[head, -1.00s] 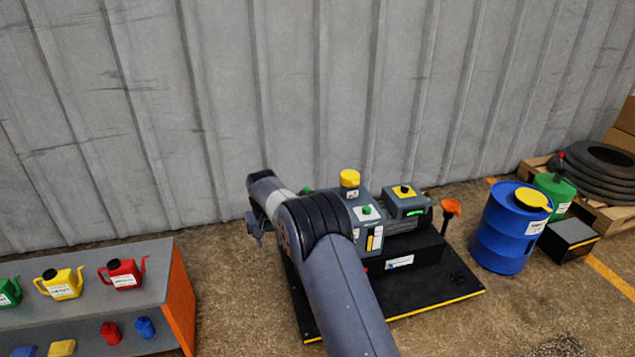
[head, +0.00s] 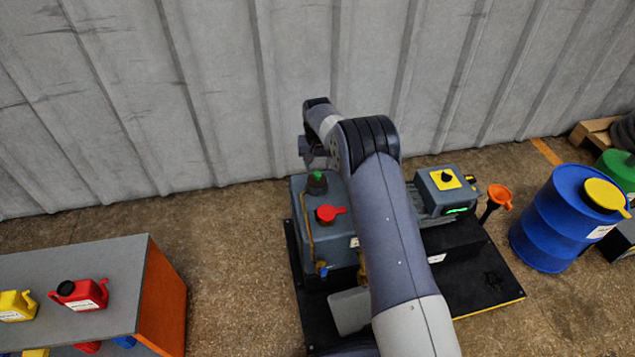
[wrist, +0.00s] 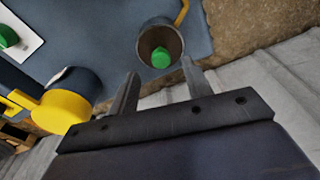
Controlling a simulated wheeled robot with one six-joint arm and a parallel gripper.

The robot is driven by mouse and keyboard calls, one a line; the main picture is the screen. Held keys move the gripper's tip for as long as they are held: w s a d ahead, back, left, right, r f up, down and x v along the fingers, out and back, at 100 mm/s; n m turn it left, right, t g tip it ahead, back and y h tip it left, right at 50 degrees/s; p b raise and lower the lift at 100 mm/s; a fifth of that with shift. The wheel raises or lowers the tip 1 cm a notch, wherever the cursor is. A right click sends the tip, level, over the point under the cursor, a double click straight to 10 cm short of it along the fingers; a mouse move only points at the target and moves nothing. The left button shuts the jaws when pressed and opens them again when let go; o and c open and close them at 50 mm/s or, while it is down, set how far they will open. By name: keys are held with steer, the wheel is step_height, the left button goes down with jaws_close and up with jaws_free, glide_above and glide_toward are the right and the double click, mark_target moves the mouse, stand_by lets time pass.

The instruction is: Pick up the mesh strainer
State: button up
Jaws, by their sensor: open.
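A dark round neck with a green top (head: 317,180) stands on the grey-blue machine (head: 340,240) in the head view. In the wrist view it appears as an open neck (wrist: 148,46) with a green knob (wrist: 160,58) inside. I take the green-knobbed piece to be the mesh strainer; no mesh itself shows. My gripper (wrist: 158,74) is open and empty, its two fingers pointing toward the neck and apart from the knob. In the head view my gripper (head: 310,152) is small and partly hidden, above the back of the machine.
A yellow cap (wrist: 62,110) sits left of my fingers in the wrist view. A red handle (head: 328,213) is just in front of the neck. An orange funnel (head: 498,196) and blue drum (head: 560,218) stand right; a bench with jugs (head: 135,275) stands left. The corrugated wall is close behind.

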mark_target(317, 173)
steer(key=f, duration=0.3)
steer(key=shift+w+a+f+b, duration=0.1)
steer(key=shift+w+f+b, duration=0.1)
steer(key=shift+f+b, duration=0.15)
steer(key=shift+c, duration=0.5)
jaws_close()
